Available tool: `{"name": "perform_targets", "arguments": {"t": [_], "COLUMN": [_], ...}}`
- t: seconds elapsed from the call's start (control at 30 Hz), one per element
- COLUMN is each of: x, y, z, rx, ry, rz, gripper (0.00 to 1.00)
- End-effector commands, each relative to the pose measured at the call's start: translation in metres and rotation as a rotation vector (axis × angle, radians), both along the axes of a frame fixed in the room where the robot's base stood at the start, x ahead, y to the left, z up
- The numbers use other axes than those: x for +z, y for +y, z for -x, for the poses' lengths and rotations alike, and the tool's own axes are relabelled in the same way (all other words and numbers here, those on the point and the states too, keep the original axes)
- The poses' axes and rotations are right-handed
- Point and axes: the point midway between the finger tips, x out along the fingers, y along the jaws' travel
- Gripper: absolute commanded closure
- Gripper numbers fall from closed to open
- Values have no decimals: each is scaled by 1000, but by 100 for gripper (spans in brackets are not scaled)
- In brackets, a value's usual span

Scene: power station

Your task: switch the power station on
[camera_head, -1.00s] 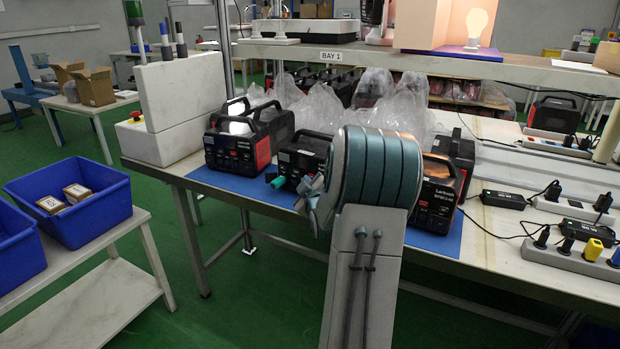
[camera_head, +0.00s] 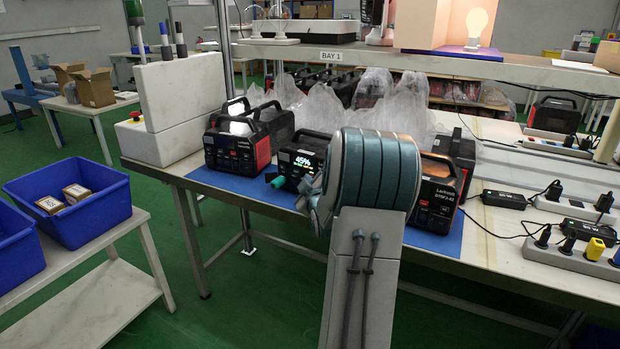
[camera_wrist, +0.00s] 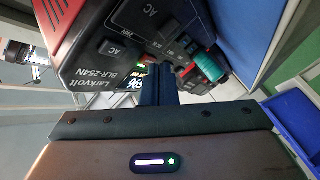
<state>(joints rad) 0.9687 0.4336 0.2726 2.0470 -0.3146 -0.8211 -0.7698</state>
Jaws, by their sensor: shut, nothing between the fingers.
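A black power station (camera_head: 309,146) stands in the middle of the bench, partly hidden behind my arm. Its display (camera_head: 303,161) is lit and reads 45%. A teal plug (camera_head: 277,182) sticks out at its front left. In the wrist view the power station (camera_wrist: 85,75) is tilted close to the camera, with "Larkvolt BLR-254N", AC labels and the teal plug (camera_wrist: 210,65); part of the lit display (camera_wrist: 134,86) shows beside the fingers. My gripper (camera_wrist: 160,72) is shut and empty, its tips close to the station's front; contact cannot be told. The head view hides my fingers.
Similar power stations stand left (camera_head: 232,148) and right (camera_head: 436,195) on the blue mat (camera_head: 238,184). Plastic bags (camera_head: 325,110) lie behind. Power strips and adapters (camera_head: 505,199) fill the bench's right side. A shelf (camera_head: 440,63) spans above.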

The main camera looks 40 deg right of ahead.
Motion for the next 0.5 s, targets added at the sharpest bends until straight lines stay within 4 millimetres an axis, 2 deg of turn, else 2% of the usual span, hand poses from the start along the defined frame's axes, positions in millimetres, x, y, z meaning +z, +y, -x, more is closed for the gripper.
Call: {"name": "perform_targets", "arguments": {"t": [0.23, 0.5], "x": [-2, 0], "y": [12, 13], "z": [4, 4], "rx": [-1, -1], "ry": [-1, 1], "rz": [0, 0], "gripper": [100, 100]}}
